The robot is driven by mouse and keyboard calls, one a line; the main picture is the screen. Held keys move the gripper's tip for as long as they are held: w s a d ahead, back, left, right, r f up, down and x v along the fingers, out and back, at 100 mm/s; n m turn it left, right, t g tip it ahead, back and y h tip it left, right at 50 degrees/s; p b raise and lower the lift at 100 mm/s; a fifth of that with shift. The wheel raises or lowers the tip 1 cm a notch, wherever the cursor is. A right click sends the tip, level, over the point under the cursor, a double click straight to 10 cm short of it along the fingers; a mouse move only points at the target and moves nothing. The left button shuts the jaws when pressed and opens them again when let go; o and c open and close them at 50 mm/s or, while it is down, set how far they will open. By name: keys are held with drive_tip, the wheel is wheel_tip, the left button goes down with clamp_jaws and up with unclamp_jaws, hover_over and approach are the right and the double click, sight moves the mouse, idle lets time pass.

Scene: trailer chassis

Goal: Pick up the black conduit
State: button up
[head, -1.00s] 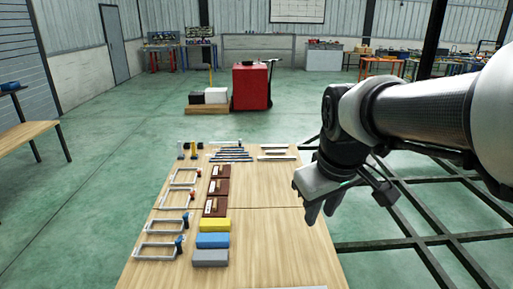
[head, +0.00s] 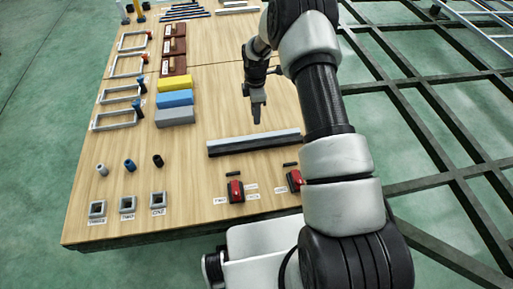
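A short black tube piece (head: 158,160), which looks like the black conduit, stands on the wooden table at the left front. It is the right one of a row with a blue piece (head: 129,165) and a grey piece (head: 102,169). My gripper (head: 257,114) points down over the table, to the right of and farther back than the black piece, clear of it. Its fingers are seen edge-on, so the gap between them cannot be judged. I see nothing held in it.
A long grey-and-black bar (head: 253,143) lies in front of my gripper. Square sockets (head: 128,204) with labels stand in front of the tube pieces. Yellow, blue and grey blocks (head: 175,99) lie farther back. Two red-and-black tools (head: 236,190) lie near the front. Chassis beams (head: 430,133) run at right.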

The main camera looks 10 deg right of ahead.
drive_tip(key=b, duration=0.3)
hover_over(257, 144)
drive_tip(key=f, duration=1.1)
drive_tip(key=shift+s+a+f, duration=0.15)
drive_tip(key=shift+a+f, duration=0.05)
drive_tip(key=shift+a, duration=0.05)
drive_tip(key=shift+d+f+b, duration=0.2)
drive_tip(key=shift+f+b, duration=0.75)
drive_tip(key=shift+f, duration=2.15)
drive_tip(key=shift+r, duration=0.1)
clamp_jaws()
